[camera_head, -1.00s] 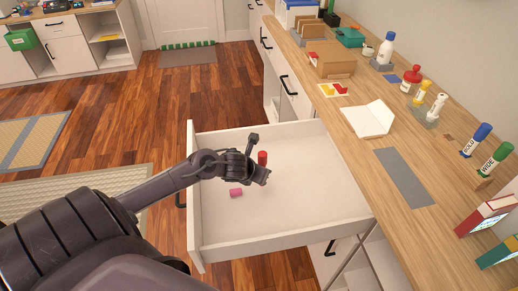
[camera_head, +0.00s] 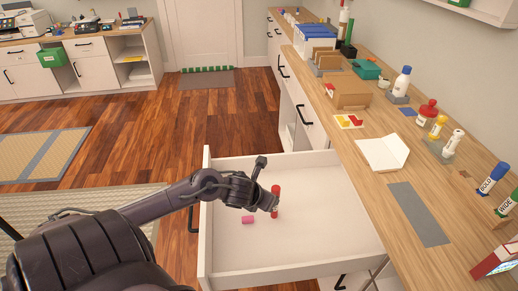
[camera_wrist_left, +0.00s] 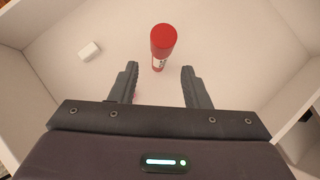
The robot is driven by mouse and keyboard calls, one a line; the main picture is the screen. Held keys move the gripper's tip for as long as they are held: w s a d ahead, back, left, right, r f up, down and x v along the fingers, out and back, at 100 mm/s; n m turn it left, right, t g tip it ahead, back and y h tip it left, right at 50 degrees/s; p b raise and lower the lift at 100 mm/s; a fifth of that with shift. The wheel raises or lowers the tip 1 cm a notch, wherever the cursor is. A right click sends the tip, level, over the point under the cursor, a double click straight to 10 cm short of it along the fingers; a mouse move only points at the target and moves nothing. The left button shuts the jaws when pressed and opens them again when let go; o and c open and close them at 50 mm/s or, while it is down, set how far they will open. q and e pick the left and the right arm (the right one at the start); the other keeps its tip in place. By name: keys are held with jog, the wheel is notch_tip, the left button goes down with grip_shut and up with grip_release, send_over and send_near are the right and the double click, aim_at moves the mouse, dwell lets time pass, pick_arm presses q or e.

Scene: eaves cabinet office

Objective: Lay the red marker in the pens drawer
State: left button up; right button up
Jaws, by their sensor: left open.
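The red marker (camera_head: 275,203) stands about upright on the floor of the open drawer (camera_head: 325,215). In the left wrist view the red marker (camera_wrist_left: 163,42) shows its round red top and a white label, just ahead of my fingertips and centred between them. My left gripper (camera_head: 268,205) is low inside the drawer beside the marker. In the left wrist view its fingers (camera_wrist_left: 160,72) are apart, with nothing gripped. My right gripper is out of view.
A pink block (camera_head: 248,220) lies in the drawer left of the marker. A small white block (camera_wrist_left: 89,51) shows in the wrist view.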

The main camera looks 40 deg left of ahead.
pick_arm(q)
jog(key=v, duration=0.6)
jog(key=shift+s+r+p, duration=0.25)
jog(key=shift+r+p, duration=0.05)
jog(key=shift+p, duration=0.1)
